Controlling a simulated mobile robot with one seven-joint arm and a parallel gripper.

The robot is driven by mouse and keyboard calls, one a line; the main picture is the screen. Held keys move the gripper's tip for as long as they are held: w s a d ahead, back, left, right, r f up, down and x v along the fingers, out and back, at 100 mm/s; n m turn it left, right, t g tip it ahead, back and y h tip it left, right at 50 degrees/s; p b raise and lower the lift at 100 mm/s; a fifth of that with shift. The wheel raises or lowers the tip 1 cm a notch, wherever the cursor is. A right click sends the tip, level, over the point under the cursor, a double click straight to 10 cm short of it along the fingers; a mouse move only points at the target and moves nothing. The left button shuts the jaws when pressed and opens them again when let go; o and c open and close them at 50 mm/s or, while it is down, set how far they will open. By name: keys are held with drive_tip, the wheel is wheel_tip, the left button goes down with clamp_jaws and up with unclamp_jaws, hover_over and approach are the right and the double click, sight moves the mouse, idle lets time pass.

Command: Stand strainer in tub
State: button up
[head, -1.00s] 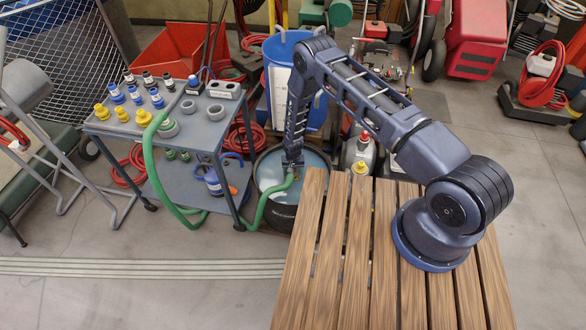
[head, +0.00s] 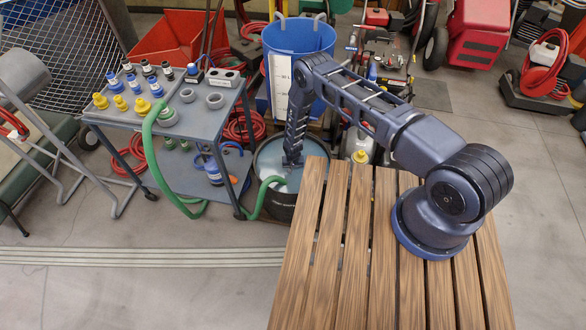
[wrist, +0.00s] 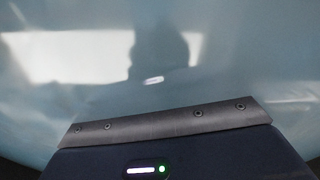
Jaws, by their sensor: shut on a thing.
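The tub (head: 283,213) is a round dark vessel of pale blue water, left of the slatted wooden bench. My gripper (head: 291,167) points down inside its rim, over or at the water. The green hose (head: 272,181) comes over the tub's left rim and ends at my gripper. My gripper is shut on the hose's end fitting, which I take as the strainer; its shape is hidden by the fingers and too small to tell. In the wrist view, the gripper housing and a dark bar lie in front of the water, with a small pale spot beyond.
A grey cart (head: 205,120) with several fittings stands left of the tub, and the hose loops over its front. A blue barrel (head: 312,40) stands close behind the tub. The slatted bench (head: 330,255) carries my arm. Floor (head: 130,290) at front left is clear.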

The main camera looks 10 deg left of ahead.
drive_tip(key=shift+f, duration=8.25)
drive_tip(key=shift+f, duration=0.55)
drive_tip(key=o, duration=1.3)
drive_tip(key=shift+r, duration=5.4)
